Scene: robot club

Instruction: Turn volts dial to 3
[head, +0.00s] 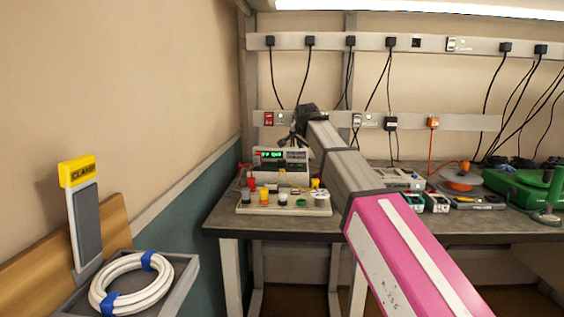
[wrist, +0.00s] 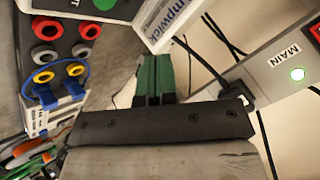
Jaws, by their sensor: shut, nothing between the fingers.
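A bench power supply (head: 281,165) with a lit green display stands on the bench at the back left. Its volts dial cannot be told apart at this size, nor can its setting. My gripper (wrist: 155,76) is shut and empty, its two green-padded fingers together. In the head view my dark gripper (head: 305,114) is above and behind the supply's right side, by the wall rail. The wrist view shows no dial clearly; red, grey and yellow sockets (wrist: 45,53) are at its left, apart from the fingers.
A board of coloured terminals (head: 284,204) lies in front of the supply. A socket rail (wrist: 285,65) marked MAIN is close to my gripper's right in the wrist view. Cables hang behind. Meters (head: 400,179) and a green case (head: 520,186) stand to the right.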

